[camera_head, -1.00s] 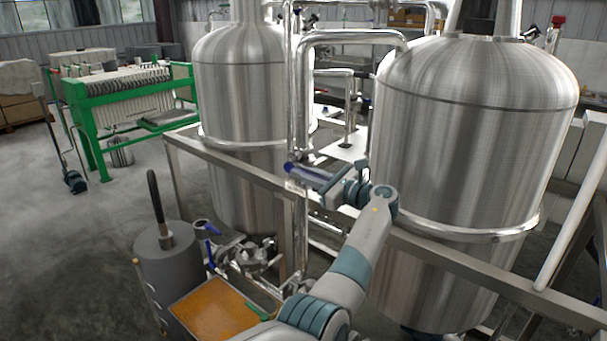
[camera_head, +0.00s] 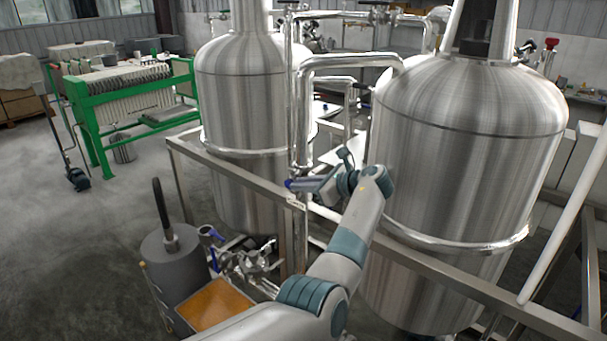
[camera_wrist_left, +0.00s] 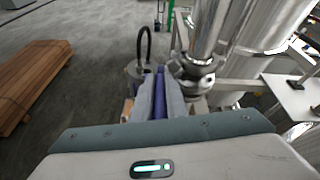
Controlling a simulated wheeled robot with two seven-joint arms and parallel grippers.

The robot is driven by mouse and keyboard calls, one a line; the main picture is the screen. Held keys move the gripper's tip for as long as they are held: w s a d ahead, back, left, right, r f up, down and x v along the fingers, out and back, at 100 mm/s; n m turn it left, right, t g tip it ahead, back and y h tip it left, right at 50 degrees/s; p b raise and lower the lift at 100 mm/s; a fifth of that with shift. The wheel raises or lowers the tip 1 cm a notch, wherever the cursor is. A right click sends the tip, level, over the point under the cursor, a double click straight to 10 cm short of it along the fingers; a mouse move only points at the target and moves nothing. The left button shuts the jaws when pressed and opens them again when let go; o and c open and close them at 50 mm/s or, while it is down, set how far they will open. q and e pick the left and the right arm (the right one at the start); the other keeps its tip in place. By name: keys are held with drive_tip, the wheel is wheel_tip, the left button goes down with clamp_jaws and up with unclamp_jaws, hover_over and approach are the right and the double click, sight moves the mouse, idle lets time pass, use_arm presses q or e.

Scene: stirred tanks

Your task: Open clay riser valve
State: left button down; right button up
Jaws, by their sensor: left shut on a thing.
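My left gripper (camera_head: 300,186) reaches in beside the vertical steel riser pipe (camera_head: 301,110), between the two tanks. Its jaws are shut on a blue valve handle (camera_head: 288,184), whose blue end shows at the fingertips. In the left wrist view the blue-violet handle (camera_wrist_left: 160,97) runs between the two grey fingers of the left gripper (camera_wrist_left: 160,105). The steel pipe and its valve fitting (camera_wrist_left: 195,77) stand just to the right of the fingers there. The valve body is mostly hidden in the head view. My right gripper is not in view.
Steel tanks stand left (camera_head: 240,110) and right (camera_head: 465,130) of the arm. A steel frame rail (camera_head: 235,180) runs in front of them. Below are a grey cylinder (camera_head: 172,262) with a black hose and an orange-topped box (camera_head: 213,303). Open floor lies left.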

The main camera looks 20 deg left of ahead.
use_arm(q)
drive_tip(key=shift+a+r+h+p, duration=0.15)
drive_tip(key=shift+r+h+p, duration=0.45)
drive_tip(key=shift+p, duration=0.35)
drive_tip(key=shift+w+a+g+h+p, duration=0.15)
drive_tip(key=shift+g+h+p, duration=0.25)
drive_tip(key=shift+h+p, duration=0.3)
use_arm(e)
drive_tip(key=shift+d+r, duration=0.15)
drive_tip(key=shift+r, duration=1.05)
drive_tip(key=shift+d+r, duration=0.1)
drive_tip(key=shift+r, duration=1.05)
use_arm(q)
drive_tip(key=shift+f, duration=0.1)
drive_tip(key=c, duration=1.8)
unclamp_jaws()
drive_tip(key=shift+o, duration=0.2)
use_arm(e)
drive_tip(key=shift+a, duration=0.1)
